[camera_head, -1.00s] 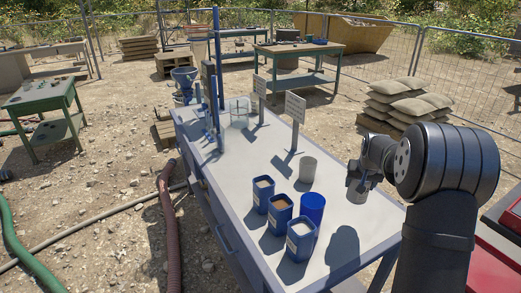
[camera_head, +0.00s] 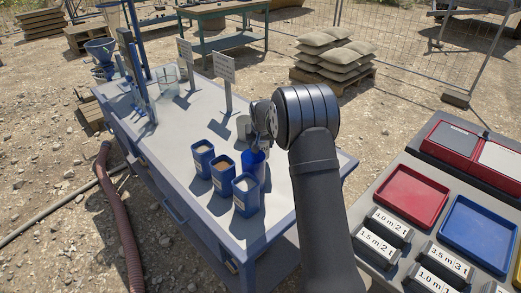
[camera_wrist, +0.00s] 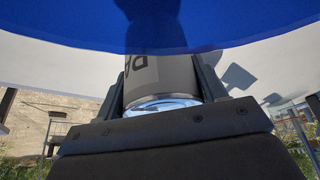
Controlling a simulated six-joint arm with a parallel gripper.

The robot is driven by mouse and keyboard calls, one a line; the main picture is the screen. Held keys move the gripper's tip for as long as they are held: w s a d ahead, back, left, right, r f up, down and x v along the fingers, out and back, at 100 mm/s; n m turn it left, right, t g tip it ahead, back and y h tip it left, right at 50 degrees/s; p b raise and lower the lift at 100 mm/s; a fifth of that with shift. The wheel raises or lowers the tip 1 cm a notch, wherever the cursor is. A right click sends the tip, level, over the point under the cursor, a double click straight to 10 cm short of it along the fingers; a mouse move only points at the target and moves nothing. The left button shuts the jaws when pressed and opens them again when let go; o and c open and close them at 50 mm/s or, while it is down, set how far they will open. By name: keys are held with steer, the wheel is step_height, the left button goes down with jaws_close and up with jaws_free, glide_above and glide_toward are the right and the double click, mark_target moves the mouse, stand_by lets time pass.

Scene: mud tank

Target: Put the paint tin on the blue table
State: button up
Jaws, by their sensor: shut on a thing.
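My gripper (camera_head: 257,143) is over the white-topped table with a blue frame (camera_head: 187,122), beside the blue cup (camera_head: 252,166). In the wrist view its fingers are shut on the paint tin (camera_wrist: 163,80), a pale cylinder with dark letters "PA" and a shiny metal rim. A broad blue curved surface (camera_wrist: 70,22) hides the tin's upper part in that view; I cannot tell for certain what it is. The held tin cannot be made out in the head view, where the gripper and arm crowd it. Whether it touches anything below cannot be told.
Three blue containers (camera_head: 203,160) stand left of the blue cup. A grey cylinder (camera_head: 243,127) stands just behind it. Sign stands (camera_head: 225,76) and glassware are farther back. A bench at right holds a red tray (camera_head: 412,196), a blue tray (camera_head: 478,235) and labelled blocks. The table's middle is clear.

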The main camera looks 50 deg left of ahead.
mark_target(261, 149)
steer(key=shift+f, duration=1.5)
steer(key=shift+f, duration=0.2)
steer(key=o, duration=1.4)
steer(key=shift+r, duration=0.1)
steer(key=v, duration=1.2)
steer(key=shift+a, duration=0.1)
